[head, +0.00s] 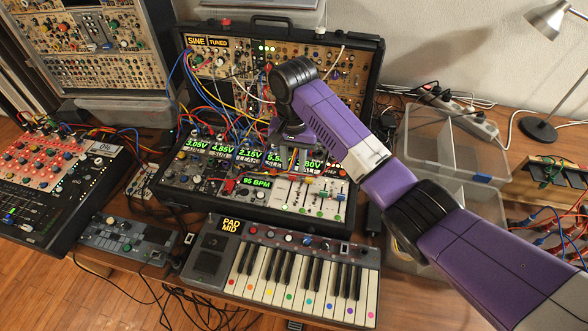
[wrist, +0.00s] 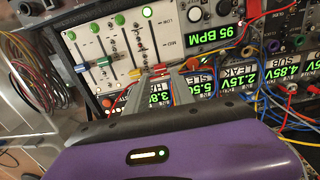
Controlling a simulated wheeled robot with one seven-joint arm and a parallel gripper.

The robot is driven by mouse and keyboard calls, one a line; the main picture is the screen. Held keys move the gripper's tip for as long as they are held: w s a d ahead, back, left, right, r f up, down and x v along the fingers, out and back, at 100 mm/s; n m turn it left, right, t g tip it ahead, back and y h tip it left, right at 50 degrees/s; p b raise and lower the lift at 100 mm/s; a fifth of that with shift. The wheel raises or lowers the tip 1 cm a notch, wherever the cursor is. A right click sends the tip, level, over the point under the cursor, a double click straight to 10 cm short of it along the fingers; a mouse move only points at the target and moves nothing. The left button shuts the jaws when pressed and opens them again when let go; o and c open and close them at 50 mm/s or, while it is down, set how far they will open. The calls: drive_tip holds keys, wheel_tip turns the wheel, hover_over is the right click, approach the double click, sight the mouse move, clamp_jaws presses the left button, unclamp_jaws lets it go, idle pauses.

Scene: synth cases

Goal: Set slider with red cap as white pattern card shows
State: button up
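The white slider panel (head: 312,190) is at the right of the open synth case's lower section; in the wrist view the panel (wrist: 108,45) is at upper left. A small red cap (wrist: 135,74) shows low on one slider track. Blue (wrist: 81,68), green (wrist: 102,62) and yellow (wrist: 159,68) caps are near it. My gripper (wrist: 172,78) is just over the panel's edge near the yellow and red caps, with its two grey fingers apart and nothing visible between them. In the head view my gripper (head: 290,140) partly hides the panel's top. I cannot make out the white pattern card.
A keyboard (head: 295,275) stands in front of the case. Patch cables (head: 215,115) loop densely to the left of my gripper. A mixer (head: 55,175) is at left. Clear plastic bins (head: 450,150) and a lamp (head: 555,60) are at right.

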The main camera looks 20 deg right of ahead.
sight(293, 174)
drive_tip(key=shift+a+f, duration=0.1)
drive_tip(key=shift+f, duration=1.95)
clamp_jaws()
drive_tip(key=shift+r, duration=0.1)
